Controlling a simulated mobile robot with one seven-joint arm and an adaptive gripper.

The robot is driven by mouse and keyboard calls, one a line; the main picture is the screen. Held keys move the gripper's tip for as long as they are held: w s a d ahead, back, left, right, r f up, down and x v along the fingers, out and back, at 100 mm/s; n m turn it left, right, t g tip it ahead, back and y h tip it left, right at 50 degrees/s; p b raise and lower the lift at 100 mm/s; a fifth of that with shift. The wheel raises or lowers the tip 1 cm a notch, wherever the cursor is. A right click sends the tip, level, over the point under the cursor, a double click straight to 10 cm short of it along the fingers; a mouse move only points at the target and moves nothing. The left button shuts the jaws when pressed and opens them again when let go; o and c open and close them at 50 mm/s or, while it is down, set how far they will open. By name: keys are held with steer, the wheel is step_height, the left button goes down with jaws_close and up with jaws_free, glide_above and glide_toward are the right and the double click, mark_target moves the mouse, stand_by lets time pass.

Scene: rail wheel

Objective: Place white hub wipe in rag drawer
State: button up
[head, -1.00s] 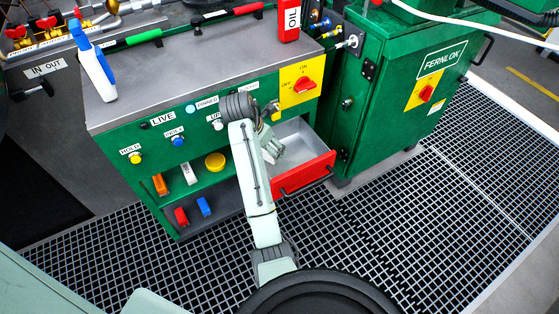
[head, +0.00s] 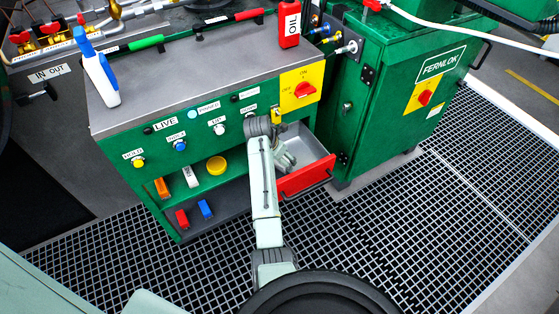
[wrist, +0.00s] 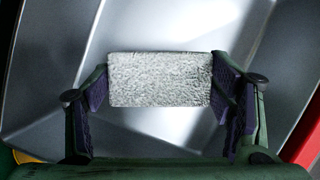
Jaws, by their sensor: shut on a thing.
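The white hub wipe (wrist: 160,79) is a pale, rough-textured block. In the wrist view my gripper (wrist: 160,85) is shut on it, one finger pressed against each side. The grey metal inside of the drawer (wrist: 170,25) fills the view behind the wipe; how far the wipe is from the drawer's floor I cannot tell. In the head view the open drawer (head: 306,181) with its red front stands out of the green cabinet. My gripper (head: 284,160) is over the drawer's left part, and the wipe is hidden there by my arm.
Small blocks, one orange (head: 161,187), one white (head: 191,176), one red (head: 182,218) and one blue (head: 205,208), and a yellow round thing (head: 216,164) are on the cabinet's open shelves. A spray bottle (head: 96,70) and a red oil container (head: 289,25) stand on top.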

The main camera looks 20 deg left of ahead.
steer(key=shift+f, duration=0.85)
steer(key=shift+f, duration=0.1)
steer(key=o, duration=1)
steer(key=shift+o, duration=0.2)
steer(key=v, duration=1.2)
